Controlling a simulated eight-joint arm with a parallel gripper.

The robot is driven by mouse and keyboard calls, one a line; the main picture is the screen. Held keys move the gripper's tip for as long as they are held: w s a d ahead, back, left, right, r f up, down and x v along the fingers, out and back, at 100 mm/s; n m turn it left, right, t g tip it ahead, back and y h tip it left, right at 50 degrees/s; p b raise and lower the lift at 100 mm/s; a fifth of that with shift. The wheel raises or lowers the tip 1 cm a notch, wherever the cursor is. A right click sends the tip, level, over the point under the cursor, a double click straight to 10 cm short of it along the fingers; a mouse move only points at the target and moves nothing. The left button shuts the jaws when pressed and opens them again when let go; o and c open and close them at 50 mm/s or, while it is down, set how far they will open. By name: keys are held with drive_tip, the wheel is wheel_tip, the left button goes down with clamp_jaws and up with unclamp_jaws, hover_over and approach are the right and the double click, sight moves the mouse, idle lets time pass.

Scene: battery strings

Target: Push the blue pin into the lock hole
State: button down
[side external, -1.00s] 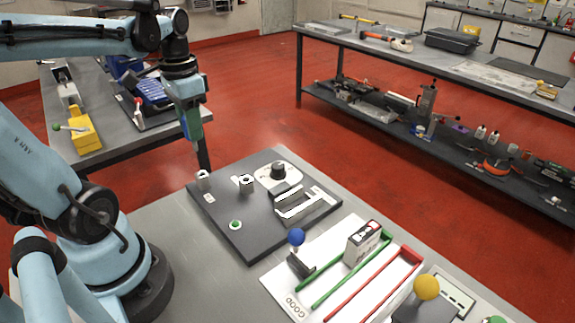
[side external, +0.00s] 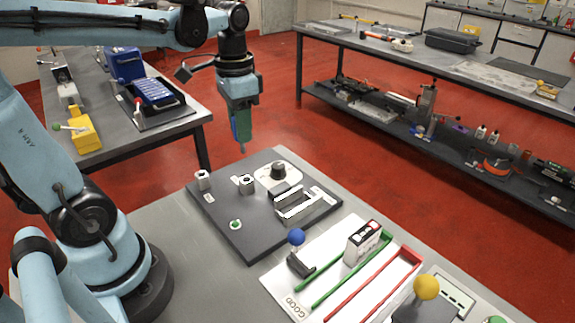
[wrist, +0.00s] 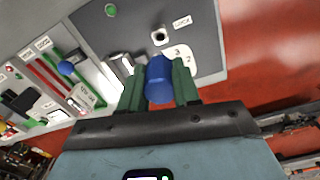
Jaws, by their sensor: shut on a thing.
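The blue pin (wrist: 158,80) is between the green fingers of my gripper (wrist: 158,90) in the wrist view, which is shut on it. The lock hole (wrist: 160,36) is a dark opening in a small light post beside the word LOCK, above the pin in that view. The pin is apart from it. In the side view my gripper (side external: 241,136) points down, above the far part of the dark board (side external: 215,213). Two small posts with dark openings, a left one (side external: 203,179) and a right one (side external: 246,184), stand there.
A dark knob (side external: 278,171) on a white dial and a slotted metal block (side external: 305,205) stand on the board. A blue-ball lever (side external: 296,237), a small box (side external: 363,242) and green and red rails lie nearer. The air around my gripper is clear.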

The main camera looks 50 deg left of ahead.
sight(243, 149)
drive_tip(key=shift+f, duration=0.1)
drive_tip(key=shift+f, duration=2.8)
drive_tip(key=shift+f, duration=2.4)
drive_tip(key=c, duration=0.7)
unclamp_jaws()
drive_tip(key=shift+c, duration=0.2)
drive_tip(key=shift+r, duration=0.15)
wheel_tip(243, 149, up, 12)
drive_tip(key=shift+f, duration=0.1)
